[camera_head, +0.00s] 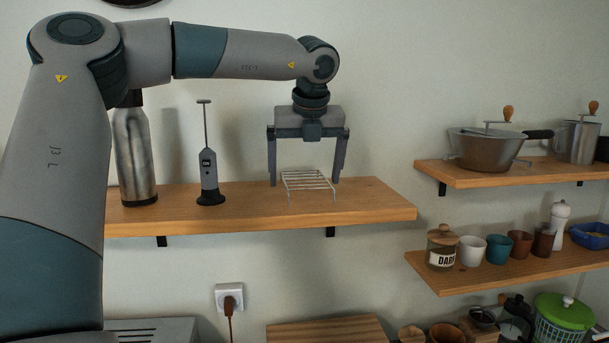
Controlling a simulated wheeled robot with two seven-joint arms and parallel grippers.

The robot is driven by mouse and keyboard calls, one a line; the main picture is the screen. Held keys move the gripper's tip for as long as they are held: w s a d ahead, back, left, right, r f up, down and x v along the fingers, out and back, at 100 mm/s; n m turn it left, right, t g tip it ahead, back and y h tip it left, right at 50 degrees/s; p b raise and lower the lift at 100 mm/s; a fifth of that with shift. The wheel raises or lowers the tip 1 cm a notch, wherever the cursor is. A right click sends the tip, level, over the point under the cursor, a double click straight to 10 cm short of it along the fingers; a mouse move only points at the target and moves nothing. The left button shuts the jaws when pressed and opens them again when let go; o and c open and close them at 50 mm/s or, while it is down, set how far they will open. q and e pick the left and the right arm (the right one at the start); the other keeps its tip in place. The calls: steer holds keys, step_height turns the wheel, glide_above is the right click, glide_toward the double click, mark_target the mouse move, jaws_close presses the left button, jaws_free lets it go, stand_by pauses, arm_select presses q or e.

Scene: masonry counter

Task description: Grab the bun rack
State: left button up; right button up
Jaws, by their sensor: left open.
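The bun rack (308,182) is a small silver wire rack with thin legs. It stands upright on the wooden wall shelf (370,203), towards the shelf's right end. My left gripper (306,184) points down over the rack with its jaws wide open. One finger is to the left of the rack and the other to the right. The fingertips reach down to about the height of the rack's top. I cannot tell whether either finger touches it. My right gripper is not in view.
A milk frother (209,180) and a steel bottle (135,155) stand on the same shelf to the left. At the right, two more shelves hold a pot (487,148), a jar (442,248) and several cups. The shelf right of the rack is clear.

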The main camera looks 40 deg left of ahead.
mark_target(305, 179)
arm_select(q)
steer(key=shift+w+a+f, duration=0.1)
steer(key=shift+w+f, duration=0.05)
steer(key=shift+f, duration=0.3)
steer(key=c, duration=1.2)
steer(key=shift+r, duration=0.1)
steer(key=shift+r+b, duration=0.45)
steer(key=shift+r, duration=0.15)
step_height(305, 179, up, 7)
steer(key=shift+r+b, duration=0.1)
steer(key=shift+b, duration=1.15)
steer(key=shift+r, duration=0.75)
